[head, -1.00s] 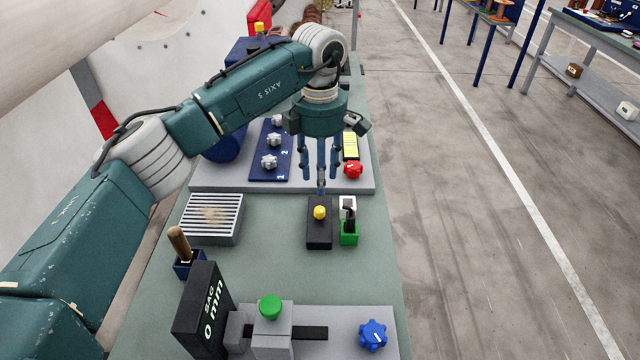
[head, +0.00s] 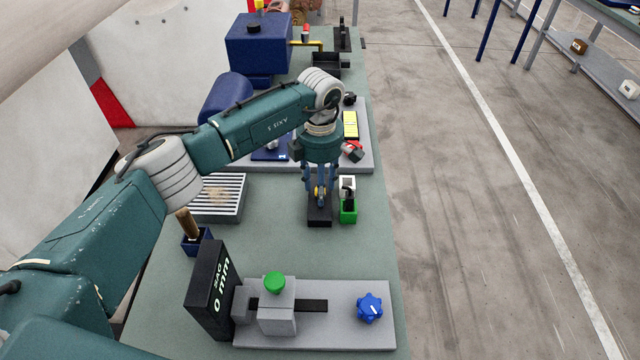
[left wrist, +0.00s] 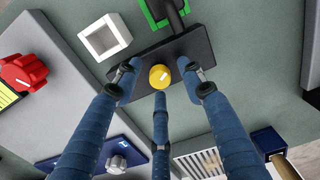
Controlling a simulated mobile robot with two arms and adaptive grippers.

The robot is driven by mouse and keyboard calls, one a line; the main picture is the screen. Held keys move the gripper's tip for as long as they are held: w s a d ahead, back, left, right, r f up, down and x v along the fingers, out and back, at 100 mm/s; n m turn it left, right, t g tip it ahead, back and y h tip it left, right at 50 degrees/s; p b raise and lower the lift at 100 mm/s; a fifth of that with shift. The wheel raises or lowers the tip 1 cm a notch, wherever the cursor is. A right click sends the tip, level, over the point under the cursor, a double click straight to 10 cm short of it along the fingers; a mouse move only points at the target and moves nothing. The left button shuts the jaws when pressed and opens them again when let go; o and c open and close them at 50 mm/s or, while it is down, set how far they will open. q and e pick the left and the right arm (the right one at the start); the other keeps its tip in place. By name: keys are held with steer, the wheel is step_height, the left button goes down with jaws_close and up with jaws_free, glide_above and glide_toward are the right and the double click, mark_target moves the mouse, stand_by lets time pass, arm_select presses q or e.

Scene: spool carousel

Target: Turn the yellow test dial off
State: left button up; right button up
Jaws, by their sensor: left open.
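The yellow test dial (left wrist: 160,76) sits on a black plate (left wrist: 188,50). In the left wrist view it shows as a round knob with a light pointer mark. My left gripper (left wrist: 162,82) is open, its blue fingers spread around the dial from above. I cannot tell whether any finger touches it. In the head view the left gripper (head: 320,200) stands over the black plate (head: 319,219), and its fingers mostly hide the dial. My right gripper is not in view.
A green holder (head: 348,211) and a white square frame (head: 346,188) stand close to the right of the plate. A grey slatted box (head: 221,199) is to the left. A blue knob (head: 370,307) and a green knob (head: 275,282) are nearer. The bench between is clear.

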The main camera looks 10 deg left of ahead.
arm_select(q)
steer(key=c, duration=0.4)
jaws_close()
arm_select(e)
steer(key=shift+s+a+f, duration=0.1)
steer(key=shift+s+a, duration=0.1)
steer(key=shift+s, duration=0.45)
